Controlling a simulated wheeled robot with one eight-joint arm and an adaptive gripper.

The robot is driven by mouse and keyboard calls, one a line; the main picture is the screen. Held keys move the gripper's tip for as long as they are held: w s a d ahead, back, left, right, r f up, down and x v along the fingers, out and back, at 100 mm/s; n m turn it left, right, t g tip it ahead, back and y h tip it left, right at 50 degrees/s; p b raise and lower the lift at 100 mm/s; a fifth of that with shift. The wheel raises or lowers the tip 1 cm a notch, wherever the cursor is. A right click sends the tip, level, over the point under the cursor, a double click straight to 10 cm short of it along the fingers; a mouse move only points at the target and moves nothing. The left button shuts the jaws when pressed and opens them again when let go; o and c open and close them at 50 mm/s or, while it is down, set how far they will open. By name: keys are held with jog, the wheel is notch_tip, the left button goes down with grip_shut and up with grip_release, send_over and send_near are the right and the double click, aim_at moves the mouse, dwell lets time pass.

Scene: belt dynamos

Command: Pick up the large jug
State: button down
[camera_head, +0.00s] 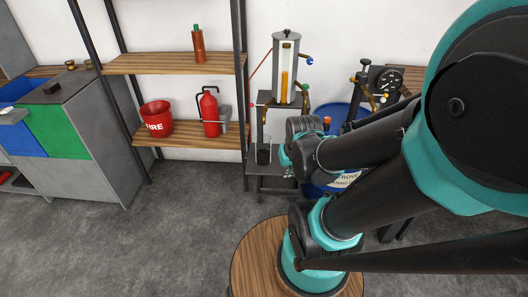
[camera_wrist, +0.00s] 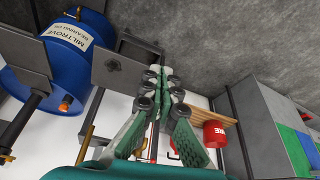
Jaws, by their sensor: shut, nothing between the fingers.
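A clear jug-like vessel with dark contents (camera_head: 263,152) stands on the lower shelf of a dark metal stand; I take it for the large jug, though its size is hard to judge. My gripper (camera_wrist: 165,75) is shut and empty in the wrist view, its fingertips together. In the head view the wrist end of my arm is just right of the vessel, and the fingers are hard to make out. I cannot tell whether they touch it. The vessel is not clearly visible in the wrist view.
A tall cylinder with an amber gauge (camera_head: 287,70) stands on the stand above the vessel. A blue drum (camera_wrist: 68,45) is close by. Wooden shelves hold a red fire bucket (camera_head: 157,118) and a red extinguisher (camera_head: 210,112). Grey floor (camera_head: 170,230) is open in front.

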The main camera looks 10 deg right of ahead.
aim_at(264, 139)
jog(key=c, duration=2.2)
grip_release()
jog(key=shift+o, duration=1)
jog(key=shift+w, duration=0.15)
jog(key=o, duration=1.2)
jog(key=shift+n, duration=0.4)
jog(key=w+r, duration=0.1)
jog(key=w, duration=0.3)
jog(key=w+r, duration=0.1)
jog(key=w, duration=0.4)
jog(key=w+r, duration=0.2)
jog(key=w, duration=0.2)
jog(key=shift+w+a, duration=0.25)
jog(key=shift+a, duration=0.05)
jog(key=o, duration=0.5)
jog(key=w, duration=1.2)
jog(key=shift+w+a+n+y, duration=0.2)
jog(key=shift+w+n+y, duration=0.1)
jog(key=shift+n, duration=0.1)
jog(key=shift+x, duration=8.7)
